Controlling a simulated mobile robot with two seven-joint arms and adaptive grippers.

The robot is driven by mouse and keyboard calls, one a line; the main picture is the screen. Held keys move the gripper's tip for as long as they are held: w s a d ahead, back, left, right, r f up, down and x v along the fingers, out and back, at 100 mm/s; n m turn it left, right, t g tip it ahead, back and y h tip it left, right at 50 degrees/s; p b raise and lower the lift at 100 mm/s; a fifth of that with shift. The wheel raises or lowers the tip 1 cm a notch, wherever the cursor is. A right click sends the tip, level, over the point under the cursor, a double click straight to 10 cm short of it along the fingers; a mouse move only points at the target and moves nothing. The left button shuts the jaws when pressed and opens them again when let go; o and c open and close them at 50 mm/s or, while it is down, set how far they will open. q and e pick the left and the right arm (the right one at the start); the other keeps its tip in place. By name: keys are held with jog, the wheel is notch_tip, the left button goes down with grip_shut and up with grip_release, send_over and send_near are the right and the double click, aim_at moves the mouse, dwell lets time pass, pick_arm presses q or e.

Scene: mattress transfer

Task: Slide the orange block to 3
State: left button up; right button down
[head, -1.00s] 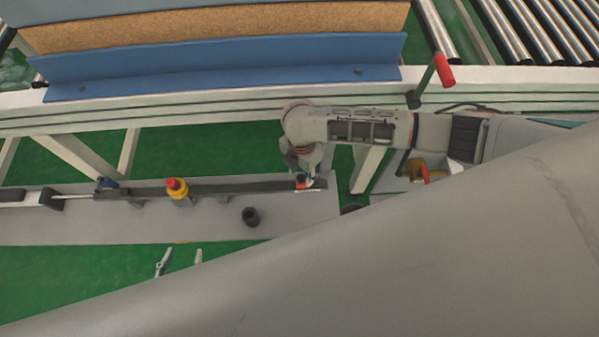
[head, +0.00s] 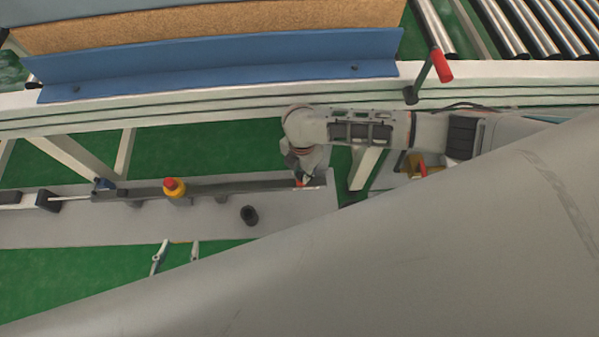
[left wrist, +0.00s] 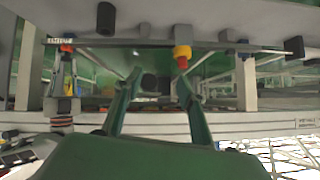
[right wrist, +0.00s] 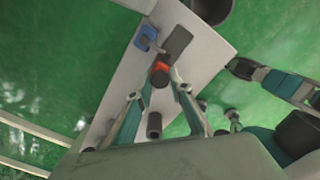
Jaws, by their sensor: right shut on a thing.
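The orange block (head: 299,182) sits near the right end of a long dark rail (head: 235,188) in the head view, partly covered by my right gripper (head: 302,178). In the right wrist view the orange block (right wrist: 161,66) is between the fingertips of my right gripper (right wrist: 161,75), which is shut on it. The left wrist view also shows the orange block (left wrist: 66,48) at the rail's left end, beside a small pale marked strip (left wrist: 59,41). Its numbers are too small to read. My left gripper (head: 178,250) is open and empty, in front of the rail.
A red-and-yellow button (head: 174,187) stands at the rail's middle. A black cylinder (head: 249,215) is on the grey plate (head: 100,225). Behind are a white frame (head: 240,112), a blue ledge (head: 220,75) and a red-handled crank (head: 441,66). My grey arm covers the lower right.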

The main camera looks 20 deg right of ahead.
jog(key=shift+s+d+r+p, duration=0.1)
jog(key=shift+d+r+p, duration=0.15)
jog(key=shift+d, duration=0.35)
jog(key=shift+s+d+f, duration=0.15)
jog(key=shift+s+f, duration=0.05)
jog(key=shift+f, duration=0.15)
jog(key=c, duration=1.8)
grip_release()
pick_arm(q)
jog(key=shift+s+a+f, duration=0.15)
jog(key=shift+s+f, duration=0.05)
jog(key=shift+s, duration=0.1)
pick_arm(e)
jog(key=shift+r, duration=0.15)
notch_tip(320, 180, up, 7)
jog(key=shift+r, duration=0.15)
